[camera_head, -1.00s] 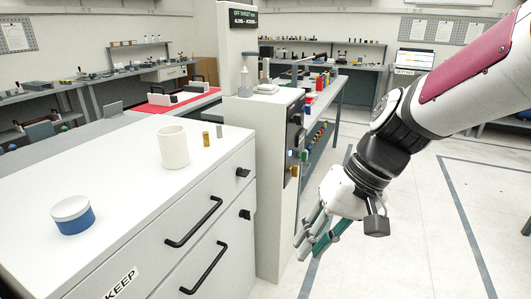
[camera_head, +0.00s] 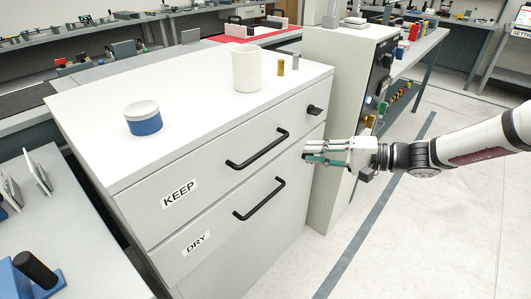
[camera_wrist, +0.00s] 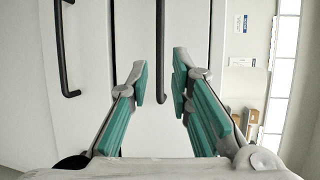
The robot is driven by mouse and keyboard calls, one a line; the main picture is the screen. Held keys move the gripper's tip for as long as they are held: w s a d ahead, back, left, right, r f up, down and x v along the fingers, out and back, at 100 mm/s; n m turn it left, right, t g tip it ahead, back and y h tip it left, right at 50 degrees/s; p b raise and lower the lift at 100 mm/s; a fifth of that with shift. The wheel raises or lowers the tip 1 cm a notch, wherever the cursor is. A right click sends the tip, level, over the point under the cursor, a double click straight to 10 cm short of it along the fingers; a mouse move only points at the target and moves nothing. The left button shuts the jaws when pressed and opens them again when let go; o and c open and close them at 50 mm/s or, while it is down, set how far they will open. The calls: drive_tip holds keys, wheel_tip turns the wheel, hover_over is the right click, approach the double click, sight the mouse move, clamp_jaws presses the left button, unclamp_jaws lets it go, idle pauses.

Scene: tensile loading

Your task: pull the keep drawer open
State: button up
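The keep drawer (camera_head: 212,179) is the upper drawer of a white cabinet, labelled KEEP, and it looks closed. Its black bar handle (camera_head: 258,150) runs along the front. My gripper (camera_head: 309,153) is to the right of this handle in the head view, in front of the cabinet. In the wrist view, my gripper (camera_wrist: 160,82) is open, with its green-padded fingers on either side of a black handle (camera_wrist: 160,45), apparently the keep handle. The handle's end lies between the fingertips in the picture. I cannot tell the depth gap, and no contact is visible.
The dry drawer (camera_head: 222,235) lies below, with its own handle (camera_head: 260,198). A black knob (camera_head: 314,110) sits at the upper right of the front. A white cup (camera_head: 246,70) and a blue-white jar (camera_head: 143,118) stand on top. A machine (camera_head: 345,90) stands to the right.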

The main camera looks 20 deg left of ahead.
sight(267, 151)
drive_tip(key=a, duration=0.4)
drive_tip(key=a+f, duration=0.1)
drive_tip(key=a, duration=0.4)
drive_tip(key=a+f+b, duration=0.1)
drive_tip(key=a, duration=0.3)
drive_tip(key=shift+s+a+f, duration=0.2)
drive_tip(key=shift+s, duration=0.15)
drive_tip(key=shift+c, duration=0.6)
clamp_jaws()
